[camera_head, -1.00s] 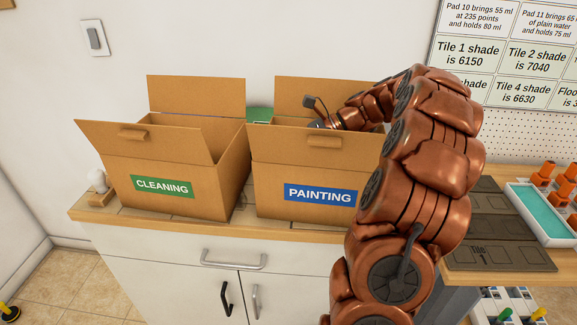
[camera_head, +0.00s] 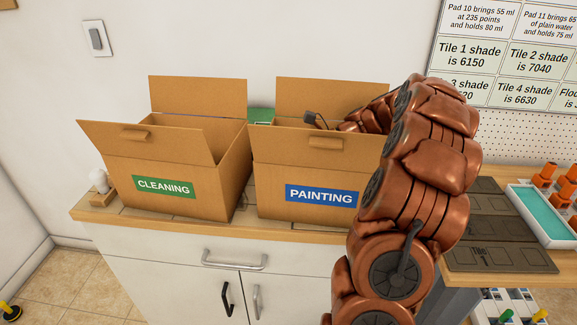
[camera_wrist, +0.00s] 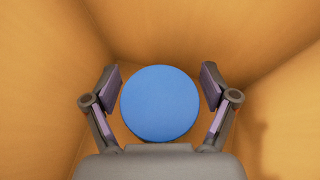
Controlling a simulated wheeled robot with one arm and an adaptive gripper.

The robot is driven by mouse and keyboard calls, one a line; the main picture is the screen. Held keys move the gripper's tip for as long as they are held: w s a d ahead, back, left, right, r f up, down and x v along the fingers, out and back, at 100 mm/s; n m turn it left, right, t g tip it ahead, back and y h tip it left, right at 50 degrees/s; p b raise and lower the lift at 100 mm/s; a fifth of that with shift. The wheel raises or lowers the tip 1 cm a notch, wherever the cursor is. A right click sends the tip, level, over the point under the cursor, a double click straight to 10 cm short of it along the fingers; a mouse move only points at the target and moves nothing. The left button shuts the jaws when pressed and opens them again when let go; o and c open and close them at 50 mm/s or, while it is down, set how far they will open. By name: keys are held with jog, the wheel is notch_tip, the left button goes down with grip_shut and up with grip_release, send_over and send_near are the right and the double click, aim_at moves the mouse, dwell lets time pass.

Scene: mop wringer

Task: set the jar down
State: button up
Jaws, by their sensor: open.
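The jar (camera_wrist: 160,104) shows in the wrist view as a round blue top between the fingers of my gripper (camera_wrist: 160,92). The fingers stand open on both sides of it, with a narrow gap showing at each side. Brown cardboard walls surround the jar and the fingers. In the head view my arm reaches into the box labelled PAINTING (camera_head: 285,199). The front of that box hides the jar and the fingertips there. Whether the jar rests on the box floor cannot be seen clearly.
A box labelled CLEANING (camera_head: 205,198) stands open to the left on the wooden counter (camera_head: 200,228). Dark tiles (camera_head: 495,256) and a tray with a teal surface (camera_head: 545,213) lie at the right. A white cabinet is below the counter.

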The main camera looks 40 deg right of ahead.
jog(key=shift+r, duration=0.1)
jog(key=v, duration=1.2)
jog(key=shift+b, duration=0.3)
jog(key=shift+w, duration=0.1)
